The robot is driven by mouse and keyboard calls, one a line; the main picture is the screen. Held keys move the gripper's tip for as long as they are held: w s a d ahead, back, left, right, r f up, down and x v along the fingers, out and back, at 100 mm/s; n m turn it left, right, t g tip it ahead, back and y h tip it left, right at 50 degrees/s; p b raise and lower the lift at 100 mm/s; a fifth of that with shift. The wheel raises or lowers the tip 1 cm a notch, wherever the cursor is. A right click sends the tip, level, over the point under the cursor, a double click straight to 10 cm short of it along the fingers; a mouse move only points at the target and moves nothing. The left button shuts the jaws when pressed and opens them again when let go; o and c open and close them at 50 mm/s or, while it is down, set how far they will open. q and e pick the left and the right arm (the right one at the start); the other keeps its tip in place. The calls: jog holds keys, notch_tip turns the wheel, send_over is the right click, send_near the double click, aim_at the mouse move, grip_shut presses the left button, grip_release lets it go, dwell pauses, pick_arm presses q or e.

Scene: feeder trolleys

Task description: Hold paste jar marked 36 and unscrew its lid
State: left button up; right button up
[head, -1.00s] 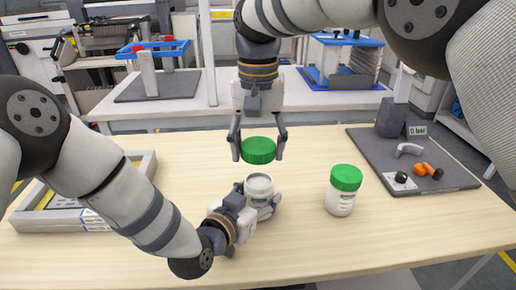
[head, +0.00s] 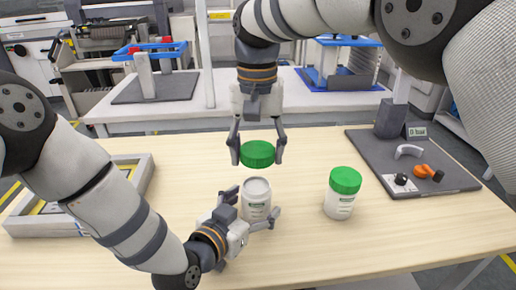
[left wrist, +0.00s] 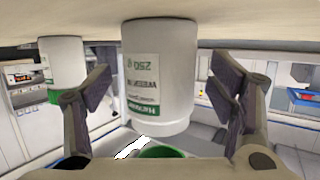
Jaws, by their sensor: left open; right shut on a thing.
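A white jar (head: 257,197) without its lid stands upright on the wooden table. Its label shows upside down in the left wrist view (left wrist: 158,80); I cannot read a 36 on it. My left gripper (head: 251,208) is open, with one finger on each side of this jar and gaps visible in the left wrist view. My right gripper (head: 257,154) is shut on a green lid (head: 257,155) and holds it above the jar, clear of its mouth. The lid also shows in the left wrist view (left wrist: 162,152).
A second white jar (head: 339,203) with its green lid on stands to the right. A grey mat (head: 440,172) with small orange and grey parts lies at the right back. A grey tray (head: 143,174) lies at the left. The table front right is clear.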

pick_arm(q)
jog(key=shift+v, duration=3.85)
pick_arm(e)
jog(key=shift+s+a+r, duration=0.1)
jog(key=shift+a, duration=0.05)
pick_arm(q)
jog(key=shift+f, duration=0.15)
